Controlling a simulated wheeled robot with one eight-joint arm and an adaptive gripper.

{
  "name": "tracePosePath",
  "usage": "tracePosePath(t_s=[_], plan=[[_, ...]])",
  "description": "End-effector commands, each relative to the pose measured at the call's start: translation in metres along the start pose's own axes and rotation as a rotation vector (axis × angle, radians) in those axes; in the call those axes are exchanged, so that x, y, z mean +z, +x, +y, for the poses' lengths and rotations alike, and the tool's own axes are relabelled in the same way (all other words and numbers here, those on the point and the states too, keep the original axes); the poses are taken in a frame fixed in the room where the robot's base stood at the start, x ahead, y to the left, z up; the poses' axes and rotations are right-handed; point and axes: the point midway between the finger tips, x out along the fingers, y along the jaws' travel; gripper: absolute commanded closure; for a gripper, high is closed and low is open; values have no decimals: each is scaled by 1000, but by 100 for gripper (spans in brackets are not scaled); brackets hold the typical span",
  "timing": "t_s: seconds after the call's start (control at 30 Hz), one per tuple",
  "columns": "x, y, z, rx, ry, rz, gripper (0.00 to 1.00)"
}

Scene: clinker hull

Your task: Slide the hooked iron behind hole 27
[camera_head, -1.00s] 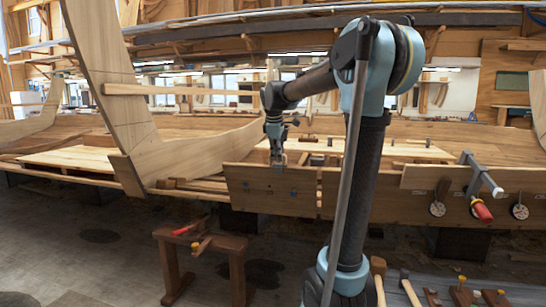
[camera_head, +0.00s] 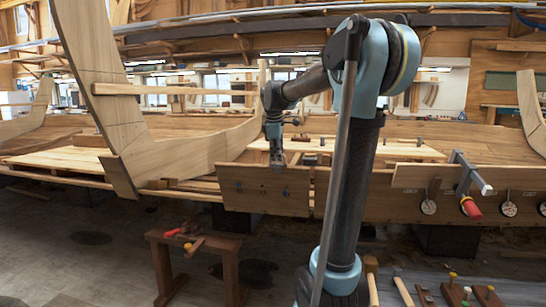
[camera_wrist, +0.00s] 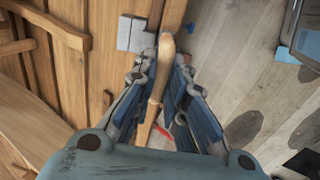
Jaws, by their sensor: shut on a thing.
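My gripper (camera_wrist: 158,105) is shut on a slim wooden handle (camera_wrist: 165,60), seen between the fingers in the wrist view. A grey, stepped metal piece (camera_wrist: 131,35) lies just left of the handle's upper end, against planking; I take it for the hooked iron's head, but the join is not clear. In the head view my gripper (camera_head: 276,150) points down at the top edge of a short plank (camera_head: 265,200), and a small grey part shows below it. The plank face has several small dark marks. No number is legible, so I cannot tell which is hole 27.
A clamp with a red handle (camera_head: 471,207) and round discs hang on the planking to the right. A low wooden bench (camera_head: 205,240) with a red-handled tool stands on the floor below. A tall curved timber (camera_head: 95,80) rises at the left. Several tools stand at the bottom right.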

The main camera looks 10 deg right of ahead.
Motion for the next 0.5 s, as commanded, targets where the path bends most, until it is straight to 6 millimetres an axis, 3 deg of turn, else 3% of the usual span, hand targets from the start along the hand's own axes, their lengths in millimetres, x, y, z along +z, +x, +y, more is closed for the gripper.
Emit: tracePosePath(t_s=[0.5], plan=[[30, 0, 0, 0, 0, -2, 100]])
